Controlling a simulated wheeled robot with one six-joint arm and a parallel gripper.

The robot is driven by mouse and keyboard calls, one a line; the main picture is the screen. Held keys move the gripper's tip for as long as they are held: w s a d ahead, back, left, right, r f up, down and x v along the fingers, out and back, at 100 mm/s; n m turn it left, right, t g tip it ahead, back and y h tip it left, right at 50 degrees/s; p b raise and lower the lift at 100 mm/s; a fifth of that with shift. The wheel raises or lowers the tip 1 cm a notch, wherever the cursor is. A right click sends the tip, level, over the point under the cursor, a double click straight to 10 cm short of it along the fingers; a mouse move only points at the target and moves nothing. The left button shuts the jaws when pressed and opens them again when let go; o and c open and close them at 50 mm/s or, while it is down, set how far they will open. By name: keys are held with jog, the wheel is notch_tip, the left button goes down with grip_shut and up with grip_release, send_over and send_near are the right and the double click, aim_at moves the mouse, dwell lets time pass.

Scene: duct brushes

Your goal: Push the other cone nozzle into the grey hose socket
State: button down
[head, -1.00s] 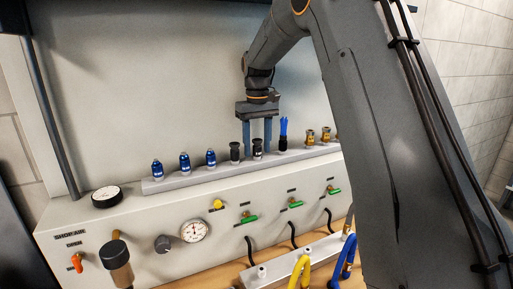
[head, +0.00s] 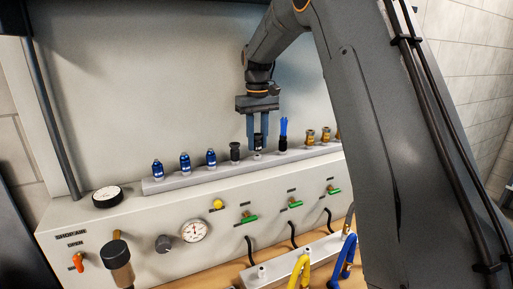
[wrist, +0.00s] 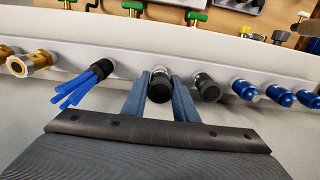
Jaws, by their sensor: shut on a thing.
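My gripper (head: 258,147) is shut on a black nozzle (head: 258,140) and holds it upright just above a bare peg (head: 258,156) of the grey rail. In the wrist view the black nozzle (wrist: 160,88) sits between the two blue-grey fingers. A second, similar black nozzle (head: 235,151) stands on the rail just left of it; it also shows in the wrist view (wrist: 206,88). I cannot tell the grey hose socket for sure; a small grey upright stub (head: 262,272) stands on the lower light bar.
On the rail (head: 195,176) stand several blue nozzles (head: 185,163), a blue-bristled brush (head: 283,134) and brass fittings (head: 311,137). Below are green valves (head: 295,203), a gauge (head: 194,230), a yellow hose (head: 300,272) and a blue hose (head: 342,265). My arm hides the right side.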

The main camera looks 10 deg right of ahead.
aim_at(257, 134)
jog(key=shift+r, duration=2.05)
